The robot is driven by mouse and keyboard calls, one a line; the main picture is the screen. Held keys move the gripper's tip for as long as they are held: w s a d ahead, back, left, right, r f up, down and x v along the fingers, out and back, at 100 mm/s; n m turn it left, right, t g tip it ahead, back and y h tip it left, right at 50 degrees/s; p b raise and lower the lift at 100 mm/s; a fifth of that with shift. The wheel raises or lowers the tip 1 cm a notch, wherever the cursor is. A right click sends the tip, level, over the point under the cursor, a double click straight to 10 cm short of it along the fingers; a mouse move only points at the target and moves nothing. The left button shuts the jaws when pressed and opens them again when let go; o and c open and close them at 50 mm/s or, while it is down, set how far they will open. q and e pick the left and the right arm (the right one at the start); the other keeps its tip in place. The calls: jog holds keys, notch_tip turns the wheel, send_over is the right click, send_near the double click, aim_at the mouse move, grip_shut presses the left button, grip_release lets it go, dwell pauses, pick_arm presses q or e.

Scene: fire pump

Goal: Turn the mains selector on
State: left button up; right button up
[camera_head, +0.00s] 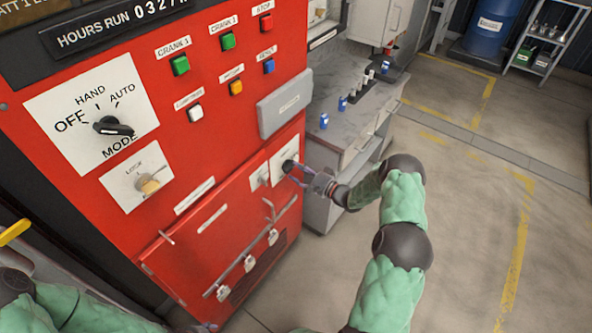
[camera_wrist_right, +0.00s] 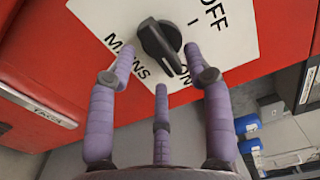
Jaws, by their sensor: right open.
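The mains selector is a black rotary knob (camera_wrist_right: 160,44) on a white plate (camera_wrist_right: 100,15) marked OFF, ON and MAINS. The long end of its bar points toward the ON label. In the head view the knob (camera_head: 289,166) sits low on the right side of the red panel. My right gripper (camera_wrist_right: 158,62) is open, with two fingertips on either side of the knob and the third below it; I cannot tell whether they touch it. It also shows in the head view (camera_head: 296,176).
The red cabinet (camera_head: 220,190) also carries a mode knob (camera_head: 113,127), a lock (camera_head: 148,185), several push buttons and a door with handles below. A grey workbench (camera_head: 350,125) stands close right of my right gripper.

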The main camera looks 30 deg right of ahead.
jog(key=v, duration=1)
jog(key=shift+s, duration=0.25)
jog(key=shift+d, duration=0.1)
